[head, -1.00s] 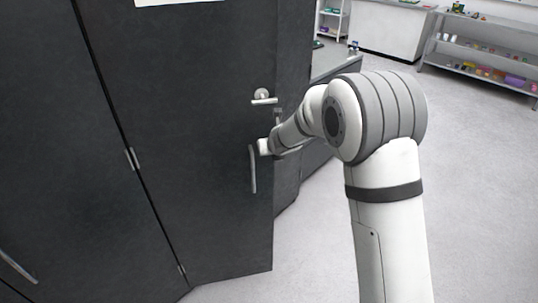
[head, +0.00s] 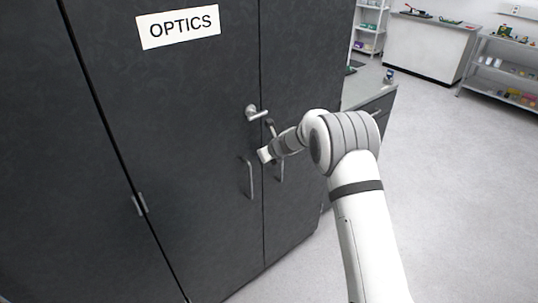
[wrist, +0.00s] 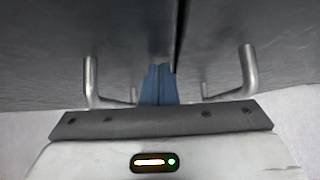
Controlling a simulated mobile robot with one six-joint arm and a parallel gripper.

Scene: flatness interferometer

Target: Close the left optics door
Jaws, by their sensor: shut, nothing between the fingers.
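The left optics door (head: 170,120) is a dark grey panel with a white OPTICS sign (head: 178,27), a silver lever (head: 256,113) and a vertical bar handle (head: 246,178). Its right edge lies along the seam with the right door (head: 300,100), looking flush or nearly so. My gripper (head: 268,156) is at the door front near the seam, just right of the bar handle. In the wrist view the blue fingers (wrist: 159,85) are together and empty, pointing at the seam between two bar handles (wrist: 92,80). Whether they touch the door is unclear.
Right of the cabinet stands a grey-topped counter (head: 368,84). A white bench (head: 430,48) and a metal shelf (head: 500,70) with small items are at the back right. The floor (head: 450,200) on the right is clear.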

